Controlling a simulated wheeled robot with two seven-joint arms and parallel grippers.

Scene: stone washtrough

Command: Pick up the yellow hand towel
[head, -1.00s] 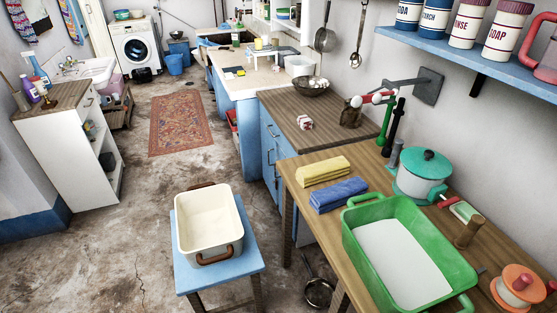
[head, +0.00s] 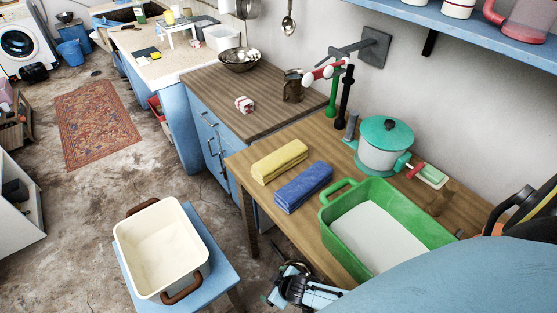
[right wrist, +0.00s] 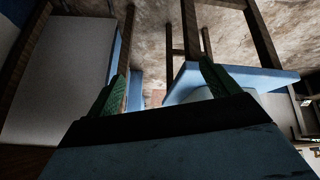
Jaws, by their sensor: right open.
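The yellow hand towel (head: 279,161) lies folded on the wooden table near its left edge, beside the folded blue towel (head: 303,187). It is uncovered in the head view and I cannot make it out in the right wrist view. My right gripper (head: 285,288) is low at the table's left side, below the tabletop and apart from the towel. In the right wrist view its two green fingers (right wrist: 161,85) are spread with nothing between them. My left gripper is not in view.
A green tub (head: 335,228) stands right of the towels, with a teal-lidded pot (head: 385,150) behind. A cream basin (head: 125,232) sits on a blue stool (head: 222,287) left of the table. The table edge (head: 240,185) lies between my right gripper and the towels.

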